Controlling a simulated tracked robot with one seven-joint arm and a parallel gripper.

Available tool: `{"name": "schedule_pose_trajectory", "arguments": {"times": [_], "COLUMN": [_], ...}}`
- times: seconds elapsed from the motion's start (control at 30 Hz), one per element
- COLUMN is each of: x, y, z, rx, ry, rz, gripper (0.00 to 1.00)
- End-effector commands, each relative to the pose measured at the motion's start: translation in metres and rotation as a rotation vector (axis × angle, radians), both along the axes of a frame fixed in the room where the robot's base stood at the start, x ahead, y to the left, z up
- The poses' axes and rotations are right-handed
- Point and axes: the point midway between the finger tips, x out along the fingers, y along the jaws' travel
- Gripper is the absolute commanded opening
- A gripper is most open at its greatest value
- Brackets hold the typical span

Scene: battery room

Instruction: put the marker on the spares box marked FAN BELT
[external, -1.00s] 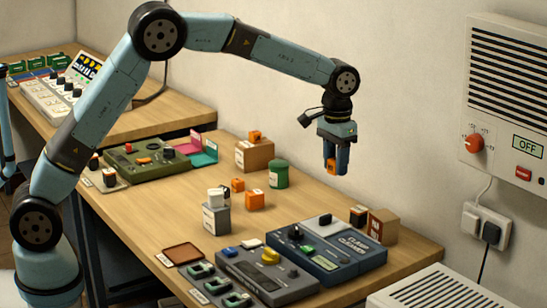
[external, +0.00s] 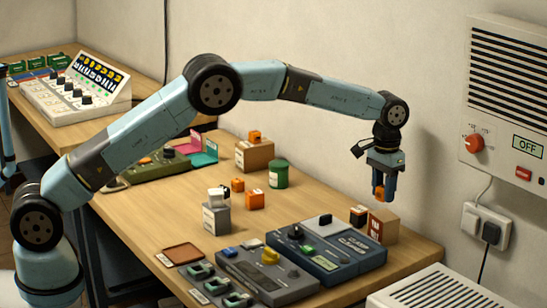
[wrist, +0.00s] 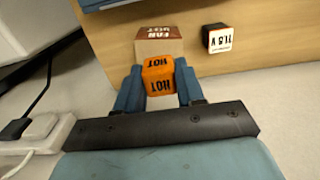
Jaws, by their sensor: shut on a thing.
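My gripper (external: 383,194) is shut on a small orange marker cube (external: 378,194). The wrist view shows this marker (wrist: 158,76) between my fingers, with HOT on its faces. The brown spares box (external: 384,228) stands at the table's far right corner, just under my gripper. In the wrist view the box (wrist: 150,48) is partly hidden behind the marker, and its label shows what looks like FAN. In the external view the marker is above the box, with a gap between them.
A small dark block with a white and orange face (external: 358,215) stands just left of the box; it also shows in the wrist view (wrist: 217,39). The clamp charger unit (external: 335,262) lies in front. The wall and sockets (external: 485,226) are to the right.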

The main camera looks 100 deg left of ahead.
Motion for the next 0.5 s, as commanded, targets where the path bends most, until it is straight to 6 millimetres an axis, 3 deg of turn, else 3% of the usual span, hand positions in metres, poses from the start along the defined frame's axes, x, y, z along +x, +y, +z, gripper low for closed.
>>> {"name": "schedule_pose_trajectory", "arguments": {"times": [0.27,0.5], "x": [0.008,0.01], "y": [0.004,0.005], "z": [-0.011,-0.039], "rx": [0.0,-0.001], "ry": [0.0,0.001], "rz": [0.0,0.001], "gripper": [0.09,0.09]}}
